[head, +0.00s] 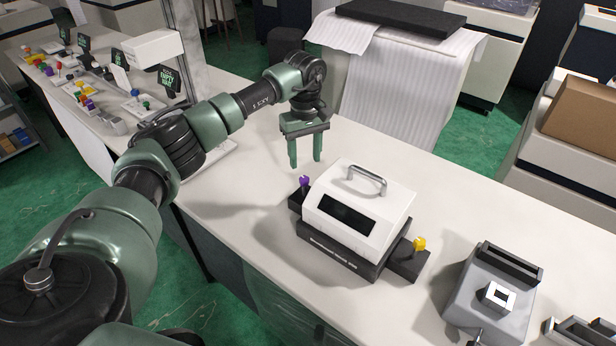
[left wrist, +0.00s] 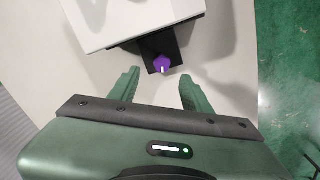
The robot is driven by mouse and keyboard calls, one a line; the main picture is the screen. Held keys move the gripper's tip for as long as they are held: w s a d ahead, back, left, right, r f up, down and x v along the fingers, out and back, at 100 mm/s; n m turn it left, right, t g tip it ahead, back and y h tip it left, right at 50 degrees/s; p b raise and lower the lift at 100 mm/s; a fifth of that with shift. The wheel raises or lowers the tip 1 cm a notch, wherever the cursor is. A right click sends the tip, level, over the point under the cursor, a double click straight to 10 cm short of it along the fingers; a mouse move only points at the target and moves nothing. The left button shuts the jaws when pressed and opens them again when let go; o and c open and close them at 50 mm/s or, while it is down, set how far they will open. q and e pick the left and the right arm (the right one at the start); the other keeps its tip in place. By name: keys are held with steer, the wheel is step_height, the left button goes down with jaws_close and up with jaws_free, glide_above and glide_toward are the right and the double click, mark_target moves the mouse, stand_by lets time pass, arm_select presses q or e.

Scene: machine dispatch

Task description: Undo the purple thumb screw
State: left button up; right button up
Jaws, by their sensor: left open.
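The purple thumb screw (head: 304,182) stands on a black tab at the left end of the white machine (head: 372,200) with a handle on top. It also shows in the left wrist view (left wrist: 161,63), beyond the fingertips and roughly between their lines. My left gripper (head: 305,164) is open and empty, pointing down above the table behind the screw; its two fingers also show in the left wrist view (left wrist: 158,78). The fingers do not appear to touch the screw. A yellow thumb screw (head: 419,243) stands on the tab at the machine's right end. My right gripper is not seen.
The machine sits on a black base (head: 340,256) on the white table. A grey device (head: 490,295) stands to its right. A side bench (head: 60,90) at the left holds several small coloured parts.

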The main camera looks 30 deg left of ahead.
mark_target(304, 179)
arm_select(q)
steer(key=f, duration=0.2)
steer(key=f+p, duration=0.2)
steer(key=f, duration=0.1)
steer(key=shift+s+f, duration=0.3)
steer(key=shift+f, duration=0.05)
steer(key=shift+w+f, duration=0.1)
steer(key=shift+f, duration=0.45)
jaws_close()
